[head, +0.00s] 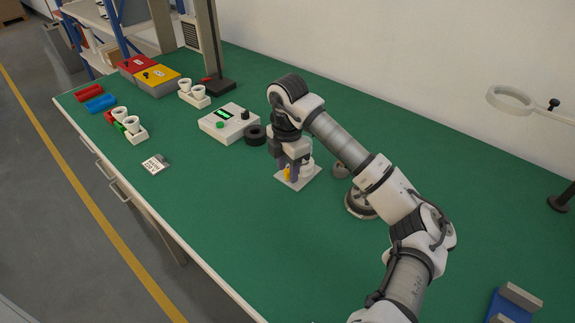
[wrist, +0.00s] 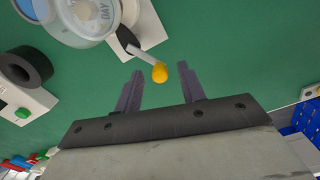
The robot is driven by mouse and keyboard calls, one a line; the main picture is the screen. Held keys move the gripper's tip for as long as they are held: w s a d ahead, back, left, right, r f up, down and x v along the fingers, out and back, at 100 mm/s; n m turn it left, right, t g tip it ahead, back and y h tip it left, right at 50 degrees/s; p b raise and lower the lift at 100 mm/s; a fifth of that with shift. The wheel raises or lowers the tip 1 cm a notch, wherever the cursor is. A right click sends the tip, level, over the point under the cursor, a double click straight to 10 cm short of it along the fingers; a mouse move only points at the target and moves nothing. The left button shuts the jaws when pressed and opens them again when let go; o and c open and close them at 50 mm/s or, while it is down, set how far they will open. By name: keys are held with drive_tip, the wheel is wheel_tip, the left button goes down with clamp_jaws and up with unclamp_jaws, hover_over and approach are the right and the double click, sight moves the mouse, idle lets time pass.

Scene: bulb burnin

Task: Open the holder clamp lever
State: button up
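The clamp lever is a short grey arm (wrist: 138,52) ending in a yellow knob (wrist: 159,73). It sticks out from the holder, which has a pale base plate (head: 284,182) in the head view. In the wrist view a round clear part (wrist: 92,18) lettered "DAY" is at the upper left, cut off by the frame. My gripper (wrist: 160,70) is open, with the knob between its two dark fingertips in the picture; I see no contact. In the head view my gripper (head: 290,164) points down over the holder and hides much of it; the yellow knob (head: 287,174) just shows.
A black ring (head: 255,135) and a white control box (head: 229,123) stand left of the holder. A round grey-white base (head: 359,204) is close on the right, partly behind my arm. White cups (head: 186,86) stand farther left. The green bench (head: 215,205) in front is clear.

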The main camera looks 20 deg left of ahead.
drive_tip(key=shift+c, duration=0.3)
clamp_jaws()
drive_tip(key=shift+d+f+n+b, duration=0.15)
drive_tip(key=shift+n+b, duration=0.15)
drive_tip(key=shift+b, duration=0.15)
drive_tip(key=n+b, duration=0.1)
drive_tip(key=d+n+b, duration=0.1)
drive_tip(key=shift+w+n+b, duration=0.25)
drive_tip(key=shift+n+b, duration=0.1)
drive_tip(key=shift+n, duration=0.05)
drive_tip(key=n+b, duration=0.2)
drive_tip(key=shift+w+d+n, duration=0.3)
drive_tip(key=shift+d, duration=0.1)
drive_tip(key=n+b, duration=0.1)
drive_tip(key=n, duration=0.1)
drive_tip(key=shift+w+d+n+b, duration=0.3)
drive_tip(key=shift+d+b, duration=0.05)
drive_tip(key=shift+b, duration=0.05)
drive_tip(key=shift+w+d+n+b, duration=0.15)
drive_tip(key=shift+w+n+b, duration=0.15)
drive_tip(key=shift+n, duration=0.55)
drive_tip(key=shift+w+d+n+b, duration=0.1)
drive_tip(key=shift+w+n+b, duration=0.2)
drive_tip(key=shift+n, duration=0.55)
drive_tip(key=shift+r, duration=0.2)
